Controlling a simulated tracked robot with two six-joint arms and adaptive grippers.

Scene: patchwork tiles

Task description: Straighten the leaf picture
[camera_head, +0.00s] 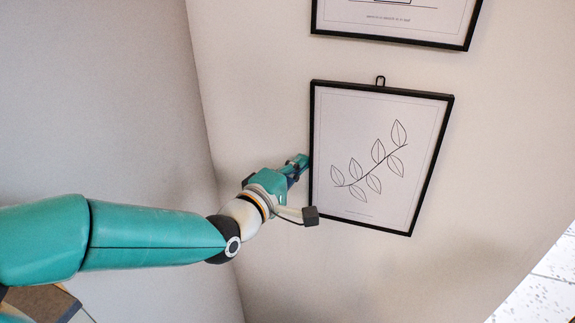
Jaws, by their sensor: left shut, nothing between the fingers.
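The leaf picture (375,155) hangs on the wall in the head view, right of the middle. It has a thin black frame and a line drawing of a leafy sprig, with a small hanger loop above its top edge. Its top edge runs nearly parallel to the bottom edge of the picture above; the oblique view makes any small tilt hard to judge. My left gripper (299,164) is shut and empty at the left side of the frame, about mid-height. Its tips look very close to the frame edge; I cannot tell whether they touch. My right gripper is out of view.
Another black-framed picture (395,22) hangs just above, cut off by the top of the view. A wall corner runs down left of the pictures. The wall right of and below the leaf picture is bare. A pale speckled surface (545,285) shows at lower right.

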